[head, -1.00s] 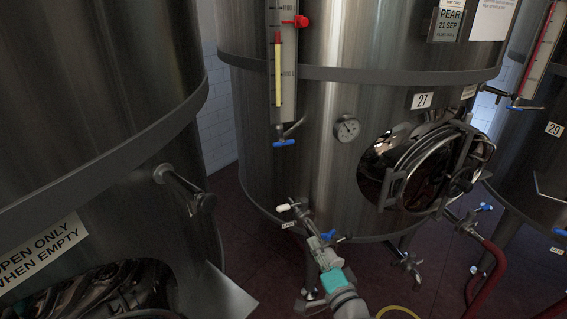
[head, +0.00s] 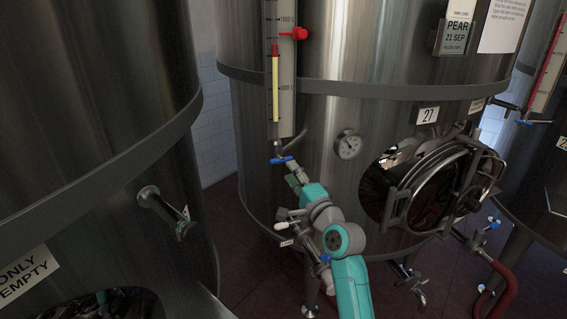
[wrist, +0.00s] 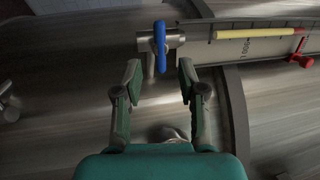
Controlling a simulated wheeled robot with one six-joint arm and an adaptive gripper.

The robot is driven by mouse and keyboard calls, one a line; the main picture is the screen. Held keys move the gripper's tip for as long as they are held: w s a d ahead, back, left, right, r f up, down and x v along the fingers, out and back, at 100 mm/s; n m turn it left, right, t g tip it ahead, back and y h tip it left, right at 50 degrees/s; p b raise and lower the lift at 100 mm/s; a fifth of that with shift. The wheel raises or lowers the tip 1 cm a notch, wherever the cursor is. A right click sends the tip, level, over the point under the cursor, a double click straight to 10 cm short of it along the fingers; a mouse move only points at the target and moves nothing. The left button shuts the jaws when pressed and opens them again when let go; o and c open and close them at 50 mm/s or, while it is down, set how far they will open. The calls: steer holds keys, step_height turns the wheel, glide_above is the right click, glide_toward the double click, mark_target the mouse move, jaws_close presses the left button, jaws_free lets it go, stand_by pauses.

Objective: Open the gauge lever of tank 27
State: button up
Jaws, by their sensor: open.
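Tank 27 (head: 330,130) is the steel tank in the middle of the head view, with a "27" plate (head: 428,115). Its sight gauge (head: 281,70) has a yellow column. The blue gauge lever (head: 282,160) is at the gauge's foot, lying crosswise to it. In the wrist view the blue lever (wrist: 159,46) shows near the top middle, on a metal valve body. My gripper (wrist: 157,72) is open and empty, its two fingers on either side of the lever's line, just short of it. In the head view my gripper (head: 294,178) is just below the lever.
A round dial (head: 348,144) and an open round hatch (head: 430,190) are to the right on the tank. A white-handled valve (head: 285,225) sits low by my arm. A red slider (head: 296,33) is up on the gauge. Another tank (head: 90,110) stands at left.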

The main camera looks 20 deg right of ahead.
mark_target(281, 160)
steer(key=x, duration=0.5)
steer(key=shift+w+a, duration=0.1)
steer(key=shift+w, duration=0.15)
jaws_close()
